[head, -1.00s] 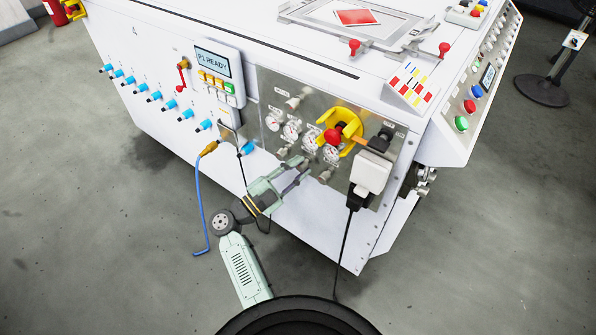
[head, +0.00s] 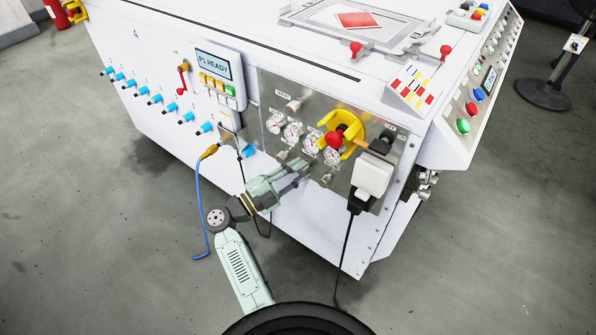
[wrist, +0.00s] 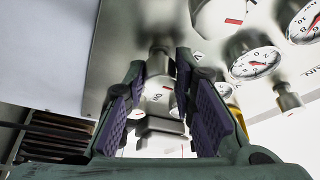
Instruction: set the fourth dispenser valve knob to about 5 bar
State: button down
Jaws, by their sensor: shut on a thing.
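A metal valve knob (wrist: 159,92) with a red mark stands between the two dark finger pads in the wrist view. My gripper (wrist: 168,105) is shut on it. In the head view my gripper (head: 303,167) reaches up from below to the lower part of the metal valve panel, and its fingers hide the held knob. I cannot tell which number this knob has. Several round white gauges (head: 292,132) run along the panel. One gauge (wrist: 254,62) shows in the wrist view with a red needle; its reading is too small to tell.
Another knob (head: 326,180) is right of my fingers; a knob (wrist: 288,98) also shows at right in the wrist view. A yellow-collared red switch (head: 334,138) sits above. A white plug (head: 370,175) with a black cable is at right. A blue hose (head: 199,205) hangs at left.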

jog(key=c, duration=1.3)
grip_release()
jog(key=shift+c, duration=0.2)
jog(key=shift+a, duration=0.1)
jog(key=v, duration=1.1)
jog(key=shift+s+a, duration=0.25)
jog(key=shift+a, duration=0.05)
jog(key=shift+f, duration=0.1)
